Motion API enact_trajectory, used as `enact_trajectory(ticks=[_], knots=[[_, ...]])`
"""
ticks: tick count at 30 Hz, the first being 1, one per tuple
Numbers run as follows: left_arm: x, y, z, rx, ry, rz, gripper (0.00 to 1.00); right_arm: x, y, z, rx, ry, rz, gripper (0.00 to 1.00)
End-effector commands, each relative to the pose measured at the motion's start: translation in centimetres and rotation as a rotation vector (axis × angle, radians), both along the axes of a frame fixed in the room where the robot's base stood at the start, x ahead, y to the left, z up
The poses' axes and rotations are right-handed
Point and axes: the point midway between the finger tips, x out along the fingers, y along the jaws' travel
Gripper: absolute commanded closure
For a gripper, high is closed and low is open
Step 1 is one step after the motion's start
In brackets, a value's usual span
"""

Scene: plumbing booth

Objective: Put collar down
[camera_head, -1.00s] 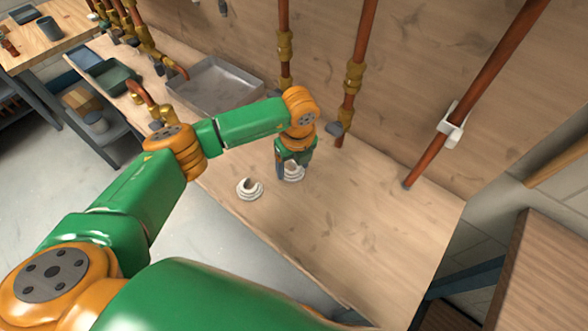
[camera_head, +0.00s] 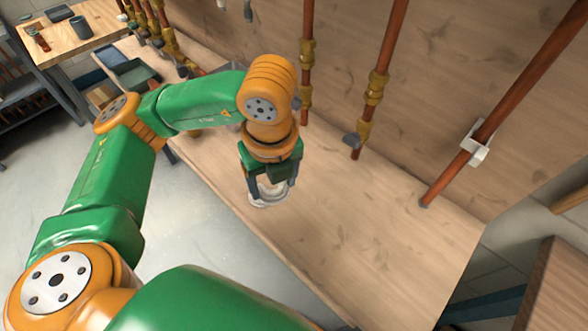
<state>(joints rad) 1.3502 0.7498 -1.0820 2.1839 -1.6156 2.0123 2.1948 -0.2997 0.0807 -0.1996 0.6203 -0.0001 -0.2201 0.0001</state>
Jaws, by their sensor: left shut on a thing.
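My left gripper (camera_head: 270,185) points down over the wooden bench, near its front edge. It is shut on a white collar (camera_head: 274,190) between its fingers. A second white collar (camera_head: 258,203) shows just below and to the left of the held one, partly hidden by it and the fingers. The two overlap in the picture, and I cannot tell whether they touch. My right gripper is not in view.
The bench top (camera_head: 340,230) is clear to the right of the gripper. Copper pipes with brass fittings (camera_head: 375,90) rise along the back panel. A white clip (camera_head: 475,147) holds the right-hand pipe. A dark tray (camera_head: 135,80) lies at the far left.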

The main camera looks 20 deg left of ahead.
Motion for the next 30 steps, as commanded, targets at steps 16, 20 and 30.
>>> enact_trajectory(ticks=[16, 20, 30], knots=[[-2.2, 0.4, 0.9, 0.000, 0.001, -0.448, 0.92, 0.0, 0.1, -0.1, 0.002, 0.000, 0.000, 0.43], [-1.9, 0.4, 0.8, -0.002, 0.001, -0.855, 0.92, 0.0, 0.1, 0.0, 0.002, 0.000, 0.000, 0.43], [-1.4, 0.2, 0.6, -0.003, 0.000, -1.896, 0.92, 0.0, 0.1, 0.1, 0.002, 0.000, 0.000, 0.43]])
